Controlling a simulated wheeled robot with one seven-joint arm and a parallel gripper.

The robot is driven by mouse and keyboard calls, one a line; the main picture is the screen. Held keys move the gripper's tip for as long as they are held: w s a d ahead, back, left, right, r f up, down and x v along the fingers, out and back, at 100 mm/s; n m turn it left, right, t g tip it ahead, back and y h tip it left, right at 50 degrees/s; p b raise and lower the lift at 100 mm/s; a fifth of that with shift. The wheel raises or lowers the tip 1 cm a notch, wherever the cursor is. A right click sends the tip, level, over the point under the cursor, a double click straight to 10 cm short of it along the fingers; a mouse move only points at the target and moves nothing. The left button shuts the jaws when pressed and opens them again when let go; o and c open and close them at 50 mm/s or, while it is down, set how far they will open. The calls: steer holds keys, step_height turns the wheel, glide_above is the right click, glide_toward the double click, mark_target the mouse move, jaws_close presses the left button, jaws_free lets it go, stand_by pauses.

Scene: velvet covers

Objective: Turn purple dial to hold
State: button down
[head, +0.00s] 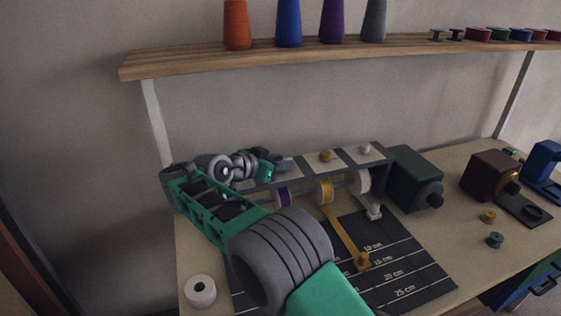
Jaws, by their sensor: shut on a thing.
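A grey rack with dials on top stands at the back of the table. Its yellow dial (326,155) and white dial (365,149) show. The purple dial does not show; its likely place, above the purple ribbon roll (284,196), is covered by my gripper (281,163). My gripper comes in from the left at the rack's top and is shut at that place. The fingertips are small and partly hidden, so the dial's angle and its hold mark cannot be seen.
A yellow ribbon (345,236) runs from its roll onto a black measuring mat (412,277). A dark green box (414,178) stands right of the rack. A white roll (200,291) lies at front left. A wooden shelf (190,63) with thread cones hangs above.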

steer(key=c, duration=1)
jaws_free()
steer(key=shift+c, duration=0.2)
steer(key=p+v, duration=0.1)
steer(key=v, duration=0.6)
steer(key=shift+a+r+p, duration=0.15)
steer(key=shift+r+p, duration=0.05)
steer(key=shift+p, duration=0.1)
steer(key=shift+s+a+f, duration=0.1)
steer(key=shift+s, duration=0.1)
